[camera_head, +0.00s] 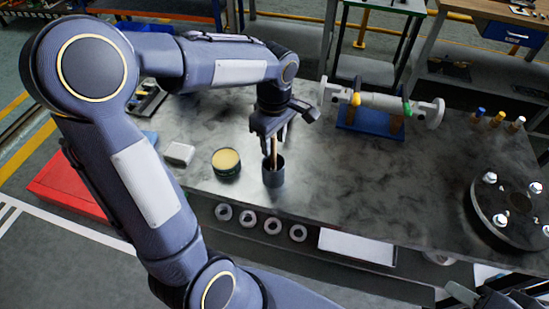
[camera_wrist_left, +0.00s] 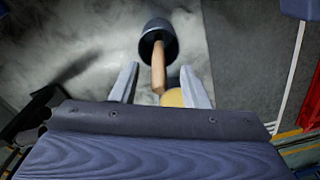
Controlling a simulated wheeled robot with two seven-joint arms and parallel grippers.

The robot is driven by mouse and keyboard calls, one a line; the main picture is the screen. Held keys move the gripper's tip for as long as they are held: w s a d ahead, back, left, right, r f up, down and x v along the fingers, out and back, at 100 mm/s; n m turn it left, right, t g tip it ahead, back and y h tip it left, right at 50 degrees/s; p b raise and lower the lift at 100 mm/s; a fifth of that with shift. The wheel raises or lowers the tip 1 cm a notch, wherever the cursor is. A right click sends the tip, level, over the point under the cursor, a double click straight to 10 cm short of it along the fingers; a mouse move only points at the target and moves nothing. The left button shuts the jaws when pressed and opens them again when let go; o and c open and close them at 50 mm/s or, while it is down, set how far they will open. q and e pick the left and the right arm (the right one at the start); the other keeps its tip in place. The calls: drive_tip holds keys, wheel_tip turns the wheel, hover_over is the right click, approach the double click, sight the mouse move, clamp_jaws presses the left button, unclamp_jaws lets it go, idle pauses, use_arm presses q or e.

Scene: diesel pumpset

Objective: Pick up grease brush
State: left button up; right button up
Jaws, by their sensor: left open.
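The grease brush shows as a wooden handle (camera_wrist_left: 159,72) standing tilted in a dark cup (camera_head: 273,174) near the table's front edge. Its bristles are hidden inside the cup. My left gripper (camera_head: 270,145) is above the cup, pointing down, with its fingers around the handle. In the left wrist view, its two fingers (camera_wrist_left: 160,86) are apart, one on each side of the handle, with gaps visible. The cup also shows in the wrist view (camera_wrist_left: 155,32). Part of what looks like my right gripper (camera_head: 490,297) shows at the bottom right corner; its jaws are not clear.
A round tin of yellow grease (camera_head: 226,163) stands left of the cup. A white block (camera_head: 180,153) lies further left. A pipe fitting on a blue stand (camera_head: 372,119) is behind right. A dark flange with bolts (camera_head: 508,212) is at right. The middle tabletop is clear.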

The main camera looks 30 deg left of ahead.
sight(273, 159)
use_arm(q)
drive_tip(key=shift+a+f, duration=0.1)
drive_tip(key=shift+f, duration=1.3)
clamp_jaws()
drive_tip(key=shift+w, duration=0.1)
drive_tip(key=shift+r, duration=0.15)
